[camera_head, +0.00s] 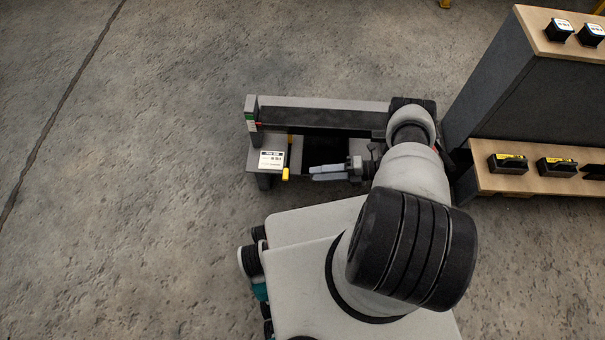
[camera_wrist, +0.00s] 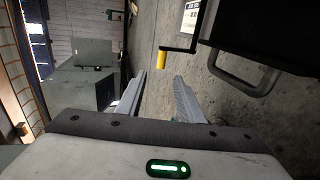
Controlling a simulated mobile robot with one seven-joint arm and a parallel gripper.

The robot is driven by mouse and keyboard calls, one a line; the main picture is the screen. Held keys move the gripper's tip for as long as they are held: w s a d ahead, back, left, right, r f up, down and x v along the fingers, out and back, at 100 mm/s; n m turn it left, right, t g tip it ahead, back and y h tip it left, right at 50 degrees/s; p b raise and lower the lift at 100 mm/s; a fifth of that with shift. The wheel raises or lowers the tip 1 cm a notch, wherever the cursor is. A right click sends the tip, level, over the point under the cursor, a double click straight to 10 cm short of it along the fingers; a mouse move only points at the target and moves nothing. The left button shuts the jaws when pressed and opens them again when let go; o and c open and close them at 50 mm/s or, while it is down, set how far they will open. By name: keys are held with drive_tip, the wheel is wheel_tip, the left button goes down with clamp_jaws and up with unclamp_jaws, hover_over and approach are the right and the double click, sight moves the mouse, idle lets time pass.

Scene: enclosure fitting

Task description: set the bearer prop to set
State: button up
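A dark cranked lever with a yellow grip (camera_head: 285,174) stands at the front left of a low grey frame (camera_head: 325,113); I take it for the bearer prop. The grip also shows in the wrist view (camera_wrist: 162,59), hanging from a black crank. A white label plate (camera_head: 272,160) lies beside it; its small print is unreadable. My gripper (camera_head: 313,173) is right of the grip, fingers pointing at it. In the wrist view my gripper (camera_wrist: 160,76) is open and empty, with the yellow grip beyond the fingertips and not touching them.
A post with a green and red marker (camera_head: 251,123) rises at the frame's left end. A grey loop handle (camera_wrist: 245,80) shows right of the lever. A shelf unit (camera_head: 520,90) with several dark boxes stands at right. The floor at left is clear.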

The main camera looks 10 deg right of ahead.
drive_tip(key=v, duration=0.6)
drive_tip(key=shift+d, duration=0.35)
drive_tip(key=shift+s, duration=0.15)
